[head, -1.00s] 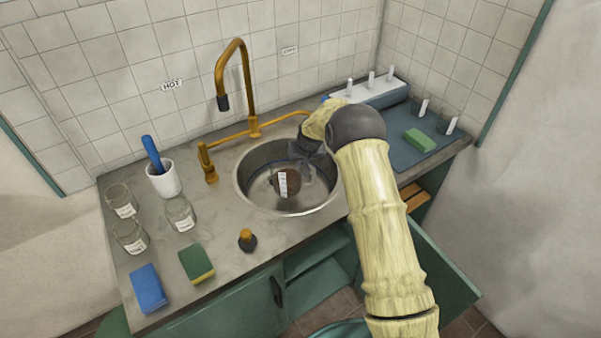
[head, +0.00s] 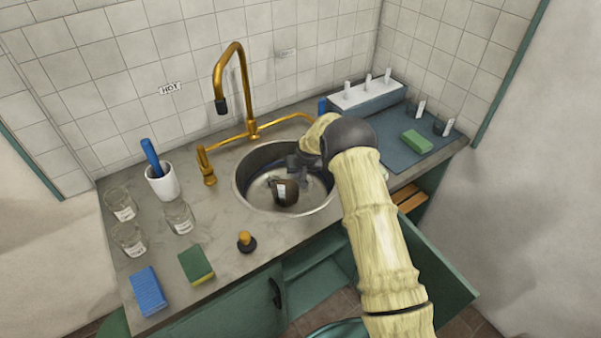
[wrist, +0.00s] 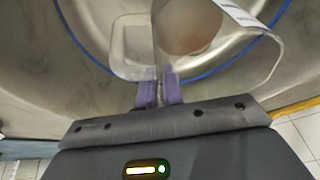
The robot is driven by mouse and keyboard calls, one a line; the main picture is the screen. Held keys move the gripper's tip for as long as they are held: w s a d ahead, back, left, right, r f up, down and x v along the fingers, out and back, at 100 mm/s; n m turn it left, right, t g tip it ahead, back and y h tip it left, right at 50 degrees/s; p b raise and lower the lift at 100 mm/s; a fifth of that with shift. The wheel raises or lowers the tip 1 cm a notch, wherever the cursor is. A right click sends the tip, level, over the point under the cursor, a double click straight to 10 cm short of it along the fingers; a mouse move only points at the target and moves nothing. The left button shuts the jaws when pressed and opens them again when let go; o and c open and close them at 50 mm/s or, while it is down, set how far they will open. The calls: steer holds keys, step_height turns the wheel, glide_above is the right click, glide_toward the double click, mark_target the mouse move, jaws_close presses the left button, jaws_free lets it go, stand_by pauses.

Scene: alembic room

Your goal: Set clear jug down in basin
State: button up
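The clear jug (wrist: 128,50) shows in the wrist view as a see-through wall, with a round brown area and a white label behind or on it. In the head view the jug (head: 285,192) sits low inside the round steel basin (head: 243,190), looking dark brown with a white label. Whether it touches the basin floor I cannot tell. My gripper (wrist: 159,90) has its two purple fingers close together on a thin part of the jug. In the head view my gripper (head: 297,165) reaches into the basin from the right, partly hidden by my arm.
A brass tap (head: 232,75) arches behind the basin. Glass jars (head: 180,215), a white cup (head: 163,180), sponges (head: 148,290) and a dark stopper (head: 246,243) stand left and front. A rack (head: 368,95) and a blue mat (head: 400,150) lie at right. A cupboard door (head: 430,265) hangs open below.

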steer(key=o, duration=0.3)
steer(key=b+v, duration=0.1)
steer(key=v, duration=1.1)
steer(key=shift+s+b, duration=0.1)
steer(key=shift+b, duration=0.3)
steer(key=shift+d, duration=0.1)
